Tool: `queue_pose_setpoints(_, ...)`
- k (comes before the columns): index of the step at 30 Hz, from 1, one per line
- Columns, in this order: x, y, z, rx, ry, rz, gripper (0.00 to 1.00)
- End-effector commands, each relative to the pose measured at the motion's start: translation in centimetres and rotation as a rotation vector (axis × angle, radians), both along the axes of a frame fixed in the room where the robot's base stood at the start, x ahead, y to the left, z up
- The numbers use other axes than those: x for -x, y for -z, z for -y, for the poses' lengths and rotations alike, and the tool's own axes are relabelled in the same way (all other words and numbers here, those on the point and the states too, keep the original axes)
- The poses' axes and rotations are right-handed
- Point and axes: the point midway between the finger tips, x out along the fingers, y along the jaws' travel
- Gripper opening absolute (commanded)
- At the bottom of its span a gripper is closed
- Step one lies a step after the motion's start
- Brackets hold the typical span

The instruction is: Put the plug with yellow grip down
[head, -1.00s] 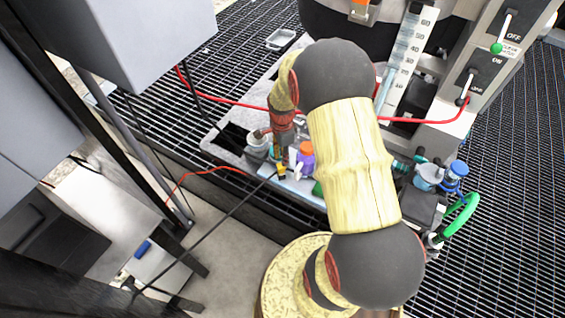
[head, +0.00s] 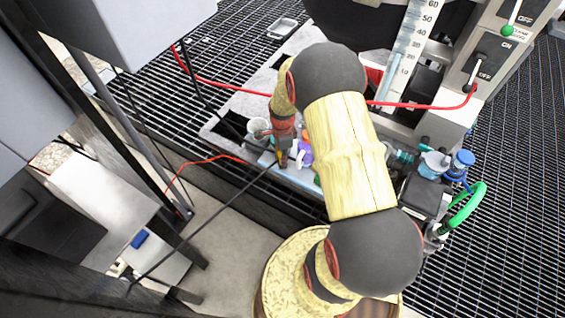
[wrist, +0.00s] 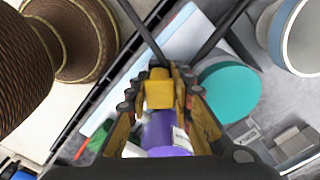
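The plug with yellow grip (wrist: 160,90) sits between the two fingers of my gripper (wrist: 167,108) in the wrist view. The fingers close on it from both sides. A dark cable runs up from the plug. In the head view my gripper (head: 282,157) points down over the grey tray (head: 222,128), at its near left part. The black cable (head: 215,216) leads from there to the lower left. My own wrist covers most of the plug in the head view. I cannot tell whether the plug touches the surface below.
A purple container (wrist: 165,130) is close under my fingers. A teal round lid (wrist: 229,92) and a white-rimmed cup (wrist: 297,35) lie to the right. In the head view a grey cup (head: 257,130) stands left of my gripper. A red hose (head: 410,104) crosses behind my arm.

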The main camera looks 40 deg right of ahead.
Motion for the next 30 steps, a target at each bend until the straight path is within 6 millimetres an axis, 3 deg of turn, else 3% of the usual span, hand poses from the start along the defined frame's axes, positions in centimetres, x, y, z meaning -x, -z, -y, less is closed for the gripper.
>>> queue_pose_setpoints(5,-0.04,-0.11,0.02,0.0,0.0,0.001,0.23)
queue_pose_setpoints(17,-0.02,-0.11,0.01,0.0,-0.001,0.0,0.0)
queue_pose_setpoints(30,-0.04,-0.33,0.02,0.0,-0.001,0.001,0.0)
